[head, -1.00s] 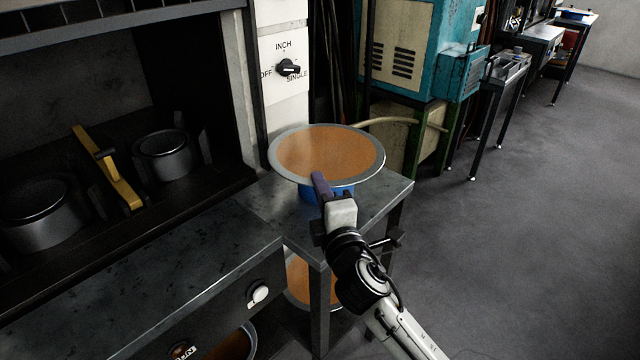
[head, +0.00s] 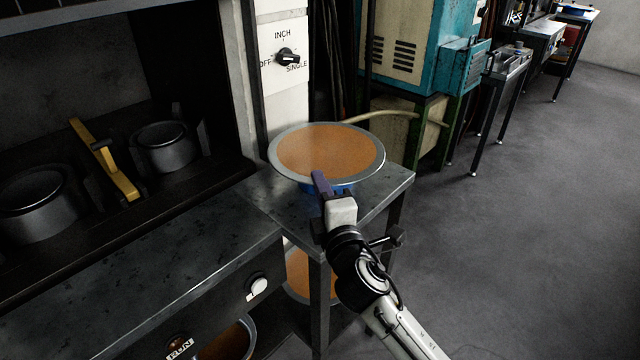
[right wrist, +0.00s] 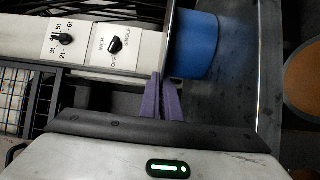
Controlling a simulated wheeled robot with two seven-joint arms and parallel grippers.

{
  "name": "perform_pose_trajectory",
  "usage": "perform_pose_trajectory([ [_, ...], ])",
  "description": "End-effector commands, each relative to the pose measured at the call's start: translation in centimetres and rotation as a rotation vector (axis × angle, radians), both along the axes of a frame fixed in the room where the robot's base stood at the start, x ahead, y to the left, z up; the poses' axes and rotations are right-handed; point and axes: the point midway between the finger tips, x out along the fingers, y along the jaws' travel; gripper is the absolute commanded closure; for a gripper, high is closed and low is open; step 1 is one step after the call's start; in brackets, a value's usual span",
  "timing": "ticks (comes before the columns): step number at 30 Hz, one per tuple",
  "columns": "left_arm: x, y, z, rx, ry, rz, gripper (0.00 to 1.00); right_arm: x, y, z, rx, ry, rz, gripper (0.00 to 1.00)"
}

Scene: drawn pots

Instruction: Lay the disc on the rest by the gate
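The disc (head: 326,150) is orange-brown with a grey rim and lies about level over the small metal side table. The blue round rest (head: 318,190) stands on that table under the disc, which hides most of it. My right gripper (head: 319,180) is at the disc's near rim. In the right wrist view its purple fingers (right wrist: 164,88) are close together, shut on the rim. There the disc shows edge-on as a thin line, close over the blue rest (right wrist: 197,47). I cannot tell if they touch. My left gripper is not in view. I cannot make out the gate for sure.
The side table (head: 385,185) adjoins the press bench (head: 150,265). A switch panel (head: 283,45) stands behind the disc. Dark round dies and a yellow bar (head: 105,160) sit inside the press. Another orange disc (head: 298,272) lies lower. The floor at right is clear.

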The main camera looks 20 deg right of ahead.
Motion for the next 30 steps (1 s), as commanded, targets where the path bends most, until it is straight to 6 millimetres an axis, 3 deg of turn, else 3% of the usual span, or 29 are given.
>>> perform_pose_trajectory([
  [19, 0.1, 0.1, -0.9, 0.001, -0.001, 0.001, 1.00, 0.0, 0.0, -0.9, 0.000, -0.004, 0.000, 1.00],
  [23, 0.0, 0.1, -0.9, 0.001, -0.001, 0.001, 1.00, 0.0, 0.0, -0.9, 0.000, -0.003, 0.000, 0.75],
  [30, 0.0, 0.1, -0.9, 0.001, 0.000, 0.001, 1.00, 0.0, 0.0, -1.2, 0.001, 0.003, -0.001, 0.75],
])
